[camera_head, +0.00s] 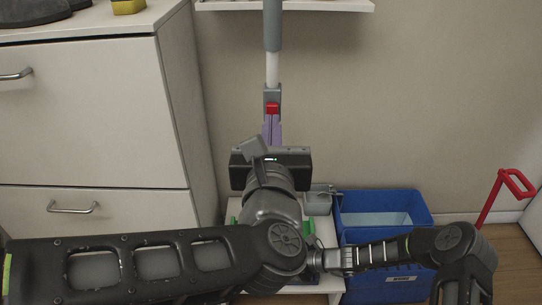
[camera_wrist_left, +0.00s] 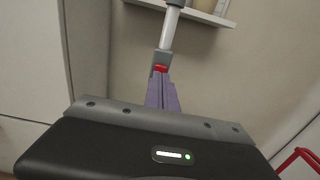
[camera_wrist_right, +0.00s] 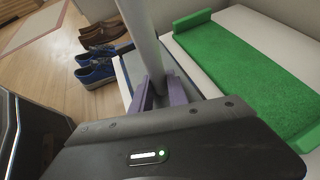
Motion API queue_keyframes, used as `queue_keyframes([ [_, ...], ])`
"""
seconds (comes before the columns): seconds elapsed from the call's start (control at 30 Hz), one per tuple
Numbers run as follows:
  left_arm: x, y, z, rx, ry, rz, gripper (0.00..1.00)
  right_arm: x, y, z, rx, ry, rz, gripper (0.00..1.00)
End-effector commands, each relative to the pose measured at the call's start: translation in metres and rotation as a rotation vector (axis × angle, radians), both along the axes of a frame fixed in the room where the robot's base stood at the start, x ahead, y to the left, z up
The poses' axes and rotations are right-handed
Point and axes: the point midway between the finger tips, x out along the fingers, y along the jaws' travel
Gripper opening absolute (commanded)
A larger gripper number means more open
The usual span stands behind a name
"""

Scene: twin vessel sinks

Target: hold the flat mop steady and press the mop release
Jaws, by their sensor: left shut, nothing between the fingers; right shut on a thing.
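The flat mop's pole (camera_head: 272,70) stands upright in front of the wall, white with grey sleeves. Its red release (camera_head: 272,108) sits on a grey collar. My left gripper (camera_head: 272,124) is shut and empty, its purple fingertips just below the red release. Both also show in the left wrist view, the release (camera_wrist_left: 160,68) at the fingertips; I cannot tell if they touch. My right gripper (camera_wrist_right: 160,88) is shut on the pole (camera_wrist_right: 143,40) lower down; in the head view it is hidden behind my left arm.
A green pad-like piece (camera_wrist_right: 245,75) lies on a white surface beside the pole. A blue bin (camera_head: 385,285) stands to the right, with a red handle (camera_head: 500,190) farther right. White drawers (camera_head: 90,120) stand close on the left. Shoes (camera_wrist_right: 97,70) lie on the floor.

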Motion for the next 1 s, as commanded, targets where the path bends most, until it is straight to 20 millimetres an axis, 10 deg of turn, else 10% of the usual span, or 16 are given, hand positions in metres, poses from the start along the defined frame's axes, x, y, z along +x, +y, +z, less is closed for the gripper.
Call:
queue_keyframes([
  [0.43,-0.084,0.001,0.001,0.001,-0.003,-0.002,0.0,-0.001,-0.001,-0.001,-0.002,0.003,-0.001,0.0],
  [1.0,-0.091,0.001,0.0,0.001,0.0,0.0,0.0,0.001,-0.001,0.0,-0.001,0.001,-0.003,0.0],
])
